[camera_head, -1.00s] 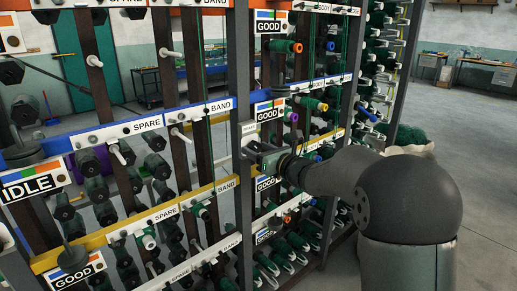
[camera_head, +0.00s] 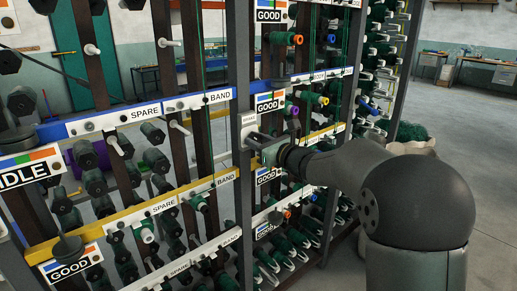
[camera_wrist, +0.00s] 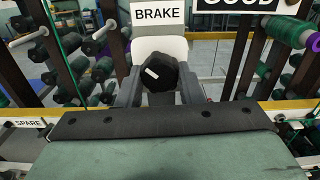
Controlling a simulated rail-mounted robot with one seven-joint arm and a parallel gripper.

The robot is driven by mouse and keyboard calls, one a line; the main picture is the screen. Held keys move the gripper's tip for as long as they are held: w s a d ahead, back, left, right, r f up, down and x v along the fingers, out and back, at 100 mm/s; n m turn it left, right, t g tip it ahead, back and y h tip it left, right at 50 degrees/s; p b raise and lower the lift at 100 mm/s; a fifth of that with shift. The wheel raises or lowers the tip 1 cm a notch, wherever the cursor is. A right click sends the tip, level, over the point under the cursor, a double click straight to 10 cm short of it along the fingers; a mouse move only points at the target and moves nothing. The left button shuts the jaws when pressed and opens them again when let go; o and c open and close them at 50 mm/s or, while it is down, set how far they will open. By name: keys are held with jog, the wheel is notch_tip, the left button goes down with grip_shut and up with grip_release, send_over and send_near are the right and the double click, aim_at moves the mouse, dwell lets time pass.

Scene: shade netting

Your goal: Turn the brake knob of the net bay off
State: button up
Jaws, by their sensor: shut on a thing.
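The brake knob (camera_wrist: 160,80) is black and many-sided, with a short white mark on its face that slants down to the right. It sits in front of a pale plate, under a white BRAKE label (camera_wrist: 158,12). My gripper (camera_wrist: 158,90) is shut on the knob, one finger on each side of it in the wrist view. In the head view my gripper (camera_head: 264,147) is at the rack post beside the small white label plate (camera_head: 249,121); the knob is hidden there by the gripper.
A GOOD sign (camera_head: 269,104) and a purple-ended spool (camera_head: 293,111) are close beside the gripper. Blue and yellow rails (camera_head: 190,190) with SPARE and BAND labels run left. Green spools fill the rack. The floor at right (camera_head: 490,200) is open.

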jog(key=n+b, duration=0.6)
jog(key=b, duration=0.4)
jog(key=n+b, duration=0.7)
jog(key=b, duration=0.2)
jog(key=shift+d+f+b, duration=0.1)
jog(key=shift+f+b, duration=0.1)
jog(key=shift+b, duration=0.15)
jog(key=n+b, duration=0.3)
jog(key=n, duration=0.1)
jog(key=shift+r, duration=0.2)
jog(key=shift+r+n+b, duration=0.1)
jog(key=shift+n+b, duration=0.2)
jog(key=o, duration=1)
jog(key=shift+c, duration=0.2)
